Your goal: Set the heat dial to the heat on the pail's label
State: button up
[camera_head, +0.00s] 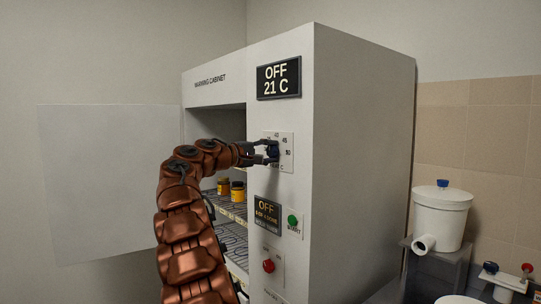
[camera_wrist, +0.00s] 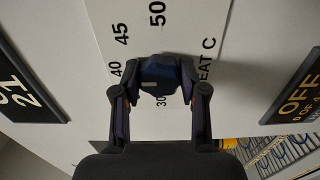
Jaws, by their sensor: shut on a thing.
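The heat dial (camera_wrist: 158,76) is a dark blue knob on a pale plate marked HEAT C, with 30, 40, 45 and 50 readable in the wrist view. A small light mark shows on the knob, but I cannot tell for sure which number it points to. My gripper (camera_wrist: 160,88) is shut on the knob, one finger on each side. In the head view my gripper (camera_head: 270,151) reaches the dial plate (camera_head: 288,142) on the cabinet front and mostly hides the knob. A white lidded pail (camera_head: 440,222) stands at the right; no label is readable on it.
The warming cabinet (camera_head: 360,150) has its door (camera_head: 110,180) open to the left, and jars (camera_head: 237,191) stand on a rack inside. Its upper display (camera_head: 279,78) reads OFF, 21 C. Below the dial are a lower display (camera_head: 267,211), a green START button (camera_head: 293,221) and a red knob (camera_head: 268,266).

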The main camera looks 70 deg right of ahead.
jog(key=shift+f, duration=0.35)
jog(key=o, duration=1.1)
jog(key=shift+r, duration=0.2)
jog(key=shift+o, duration=0.2)
jog(key=shift+r, duration=0.1)
jog(key=v, duration=1.2)
jog(key=shift+a, duration=0.15)
